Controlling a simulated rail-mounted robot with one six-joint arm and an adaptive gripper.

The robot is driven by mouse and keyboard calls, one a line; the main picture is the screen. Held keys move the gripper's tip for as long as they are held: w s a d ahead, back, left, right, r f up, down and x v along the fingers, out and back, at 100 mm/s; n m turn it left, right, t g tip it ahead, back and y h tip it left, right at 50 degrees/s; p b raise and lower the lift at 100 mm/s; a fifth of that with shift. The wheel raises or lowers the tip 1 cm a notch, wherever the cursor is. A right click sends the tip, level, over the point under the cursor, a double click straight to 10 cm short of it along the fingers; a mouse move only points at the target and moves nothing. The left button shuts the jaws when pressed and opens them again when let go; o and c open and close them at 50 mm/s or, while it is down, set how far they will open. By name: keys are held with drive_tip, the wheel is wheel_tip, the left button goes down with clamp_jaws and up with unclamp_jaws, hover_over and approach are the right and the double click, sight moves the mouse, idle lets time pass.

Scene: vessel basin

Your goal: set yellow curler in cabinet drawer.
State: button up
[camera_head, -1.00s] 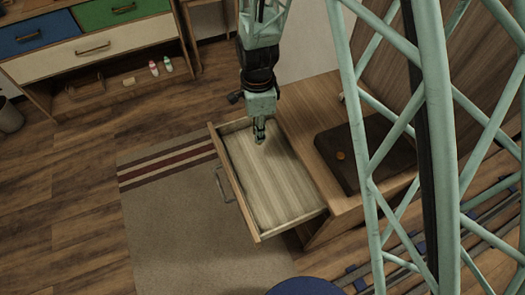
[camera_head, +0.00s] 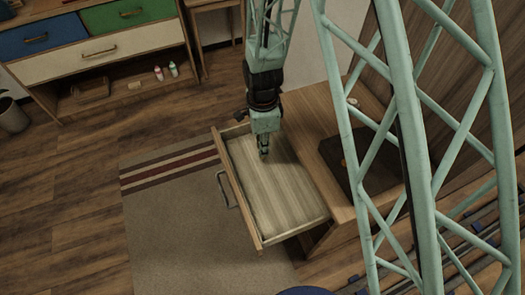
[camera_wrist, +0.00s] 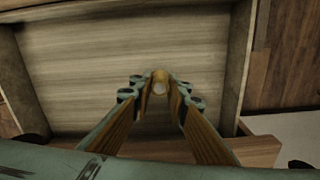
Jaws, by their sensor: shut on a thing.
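The cabinet drawer (camera_head: 282,195) is pulled open in the head view, and its pale wooden floor looks bare. My gripper (camera_head: 264,150) points down over the far end of the drawer. In the wrist view my gripper (camera_wrist: 160,88) is shut on a small round-ended thing, the yellow curler (camera_wrist: 160,86), of which only a pale end and a tan-yellow edge show between the fingertips. The drawer floor (camera_wrist: 80,60) and its side walls fill the background there. The curler is too small to make out in the head view. I cannot tell its height above the drawer floor.
The cabinet top (camera_head: 322,118) is right of the drawer, with a dark tray (camera_head: 380,165) partly behind my lattice frame. A striped rug (camera_head: 165,220) lies left of the drawer. A dresser (camera_head: 95,50) with blue and green drawers stands at the back left.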

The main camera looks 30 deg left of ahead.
drive_tip(key=shift+f, duration=1.3)
drive_tip(key=shift+f+b, duration=0.15)
drive_tip(key=shift+b, duration=0.2)
drive_tip(key=o, duration=0.8)
drive_tip(key=shift+o, duration=0.2)
drive_tip(key=shift+r+p, duration=1.3)
drive_tip(key=shift+r, duration=4.85)
